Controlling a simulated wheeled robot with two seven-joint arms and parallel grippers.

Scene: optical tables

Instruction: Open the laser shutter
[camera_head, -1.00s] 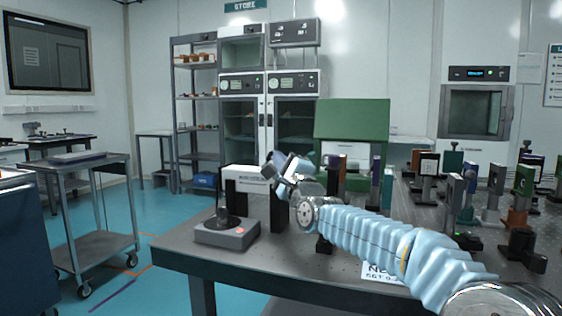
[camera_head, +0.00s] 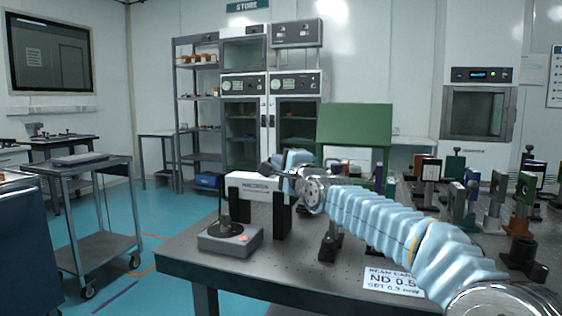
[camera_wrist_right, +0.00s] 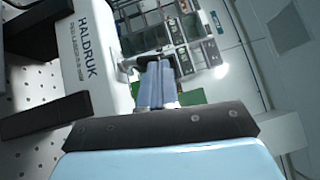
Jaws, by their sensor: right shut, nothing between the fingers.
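The laser is a white box (camera_head: 248,184) lettered HALDRUK, on black supports near the left end of the optical table. It also shows at the left of the right wrist view (camera_wrist_right: 97,60). A dark lever-like part (camera_wrist_right: 146,61) stands out by the laser's far end, probably the shutter; its position is hard to read. My right gripper (camera_head: 274,168) is at the laser's right end, near its top. In the wrist view its pale blue fingers (camera_wrist_right: 155,82) are together and empty, close to the dark part; contact cannot be told. My left gripper is out of view.
A grey box with a black upright post and a red spot (camera_head: 230,240) sits at the table's near left corner. Several mounted optics (camera_head: 495,205) crowd the table's right side. A grey cart (camera_head: 90,165) stands left.

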